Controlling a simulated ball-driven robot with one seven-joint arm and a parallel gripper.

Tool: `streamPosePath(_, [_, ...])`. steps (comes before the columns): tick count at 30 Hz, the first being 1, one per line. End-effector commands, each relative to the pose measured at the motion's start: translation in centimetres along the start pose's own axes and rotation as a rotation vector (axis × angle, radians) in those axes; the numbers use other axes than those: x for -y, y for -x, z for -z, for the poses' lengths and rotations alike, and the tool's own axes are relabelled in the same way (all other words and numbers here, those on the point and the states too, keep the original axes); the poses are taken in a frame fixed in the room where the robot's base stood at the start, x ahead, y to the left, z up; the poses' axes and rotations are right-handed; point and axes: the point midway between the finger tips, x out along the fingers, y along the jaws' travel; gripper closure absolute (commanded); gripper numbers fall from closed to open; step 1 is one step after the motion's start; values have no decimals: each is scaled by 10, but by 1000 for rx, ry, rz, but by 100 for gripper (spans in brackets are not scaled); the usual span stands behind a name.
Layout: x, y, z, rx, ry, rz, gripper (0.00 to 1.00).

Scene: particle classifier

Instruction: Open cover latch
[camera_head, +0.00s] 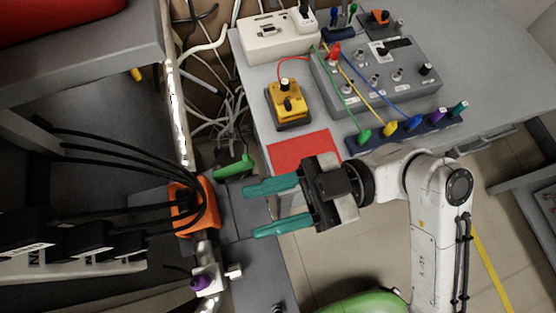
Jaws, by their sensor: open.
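My gripper (254,211) reaches in from the right with its two teal fingers pointing left. The fingers are spread apart with nothing between them. To their left is an orange block (187,190) with black cables running into it. Just above the upper finger is a green handle-like part (235,168). Below the orange block is a pale metal fitting with a purple knob (202,282). I cannot tell for sure which of these parts is the cover latch. The fingertips appear apart from all of them.
A grey table (262,105) holds a yellow box (287,103), a red mat (304,150), a white box (278,37) and a grey control box (375,75) with wires. Black cables (120,150) cross the left side. Loose white cables hang behind. Floor shows at lower right.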

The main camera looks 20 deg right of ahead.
Motion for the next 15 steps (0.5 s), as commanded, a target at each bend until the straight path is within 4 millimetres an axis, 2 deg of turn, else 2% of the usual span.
streamPosePath(1, [4,1,6,0,-4,-1,55])
streamPosePath(6, [14,4,9,0,-3,-1,55])
streamPosePath(15, [17,5,8,0,1,0,55])
